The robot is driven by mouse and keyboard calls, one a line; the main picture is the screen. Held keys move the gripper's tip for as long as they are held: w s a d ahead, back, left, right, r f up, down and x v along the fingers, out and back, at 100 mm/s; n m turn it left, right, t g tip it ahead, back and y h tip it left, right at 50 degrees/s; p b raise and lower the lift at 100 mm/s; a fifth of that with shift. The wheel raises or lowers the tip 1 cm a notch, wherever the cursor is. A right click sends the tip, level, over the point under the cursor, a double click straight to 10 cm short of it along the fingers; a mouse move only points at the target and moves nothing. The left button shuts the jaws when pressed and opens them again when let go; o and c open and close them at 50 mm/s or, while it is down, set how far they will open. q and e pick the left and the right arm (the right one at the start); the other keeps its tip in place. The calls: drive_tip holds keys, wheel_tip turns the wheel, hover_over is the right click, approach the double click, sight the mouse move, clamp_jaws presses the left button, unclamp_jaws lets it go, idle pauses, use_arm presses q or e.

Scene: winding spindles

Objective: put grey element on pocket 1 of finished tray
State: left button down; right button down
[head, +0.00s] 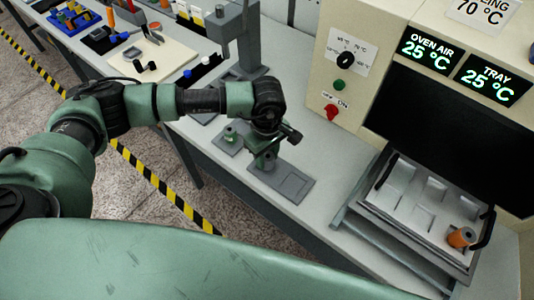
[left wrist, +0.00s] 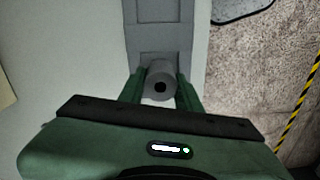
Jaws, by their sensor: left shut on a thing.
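My left gripper (head: 266,148) is shut on the grey element (head: 265,162), a short grey cylinder. Whether the element touches the pocket floor I cannot tell. The tray's other pocket looks empty. The right gripper is not in view.
A small grey fixture with a green part (head: 230,136) sits just behind the tray. To the right, an oven (head: 385,60) has a pulled-out metal tray (head: 400,225) with an orange spindle (head: 461,237). A grey press (head: 235,40) stands behind. Bench is clear right of the grey tray.

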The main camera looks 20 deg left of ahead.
sight(267, 155)
use_arm(q)
drive_tip(key=shift+f, duration=0.15)
drive_tip(key=shift+f+b, duration=0.2)
drive_tip(key=shift+b, duration=0.15)
drive_tip(key=c, duration=1)
unclamp_jaws()
drive_tip(key=shift+r, duration=0.1)
drive_tip(key=shift+r, duration=0.1)
drive_tip(key=shift+r+p, duration=0.2)
drive_tip(key=shift+p, duration=0.2)
wheel_tip(267, 155, up, 10)
drive_tip(key=b, duration=0.4)
drive_tip(key=shift+r+b, duration=0.25)
drive_tip(key=shift+b, duration=0.05)
drive_tip(key=shift+r, duration=0.6)
